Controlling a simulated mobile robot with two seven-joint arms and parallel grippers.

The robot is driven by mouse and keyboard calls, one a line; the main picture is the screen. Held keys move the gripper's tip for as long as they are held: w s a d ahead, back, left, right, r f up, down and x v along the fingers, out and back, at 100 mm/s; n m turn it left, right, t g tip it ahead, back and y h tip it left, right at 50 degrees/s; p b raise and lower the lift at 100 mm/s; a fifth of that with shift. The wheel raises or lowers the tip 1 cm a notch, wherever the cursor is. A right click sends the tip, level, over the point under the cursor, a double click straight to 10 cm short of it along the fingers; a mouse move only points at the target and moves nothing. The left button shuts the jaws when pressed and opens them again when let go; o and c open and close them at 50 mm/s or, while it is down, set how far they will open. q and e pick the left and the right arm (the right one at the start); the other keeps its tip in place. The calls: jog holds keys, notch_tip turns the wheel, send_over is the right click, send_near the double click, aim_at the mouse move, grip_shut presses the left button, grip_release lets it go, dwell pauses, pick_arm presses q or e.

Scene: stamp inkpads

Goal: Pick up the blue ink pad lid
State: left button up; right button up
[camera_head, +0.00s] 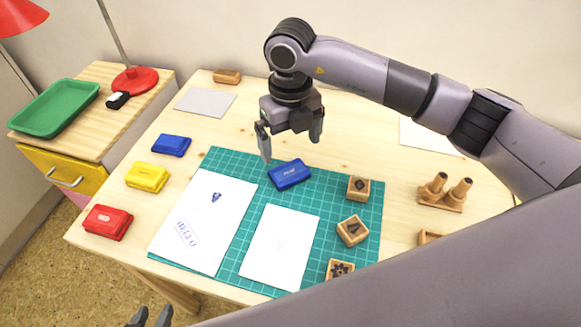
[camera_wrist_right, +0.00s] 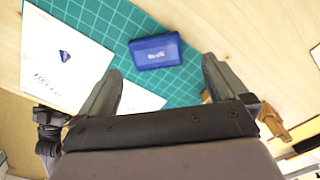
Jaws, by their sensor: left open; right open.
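A blue piece with white lettering, the blue ink pad lid (camera_head: 290,174), lies on the green mat near its far edge. I cannot tell whether a pad is beneath it. My right gripper (camera_head: 291,150) is open and empty above and just behind it. In the right wrist view the lid (camera_wrist_right: 155,52) lies between the spread fingers (camera_wrist_right: 162,70), apart from both. A second blue ink pad piece (camera_head: 171,145) lies on the table left of the mat. My left gripper (camera_head: 150,318) is open at the bottom edge, mostly cut off, away from the lid.
Yellow (camera_head: 147,177) and red (camera_head: 108,222) ink pads lie along the table's left side. White papers (camera_head: 280,245) cover part of the green mat (camera_head: 335,195). Wooden stamps (camera_head: 352,230) stand on its right side. A two-peg wooden holder (camera_head: 445,192) stands farther right.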

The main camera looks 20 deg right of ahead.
aim_at(290, 171)
jog(key=f, duration=0.4)
jog(key=s+f, duration=0.1)
jog(key=f, duration=0.1)
jog(key=shift+a+f, duration=0.3)
jog(key=shift+f, duration=0.05)
jog(key=shift+w, duration=0.1)
jog(key=c, duration=0.9)
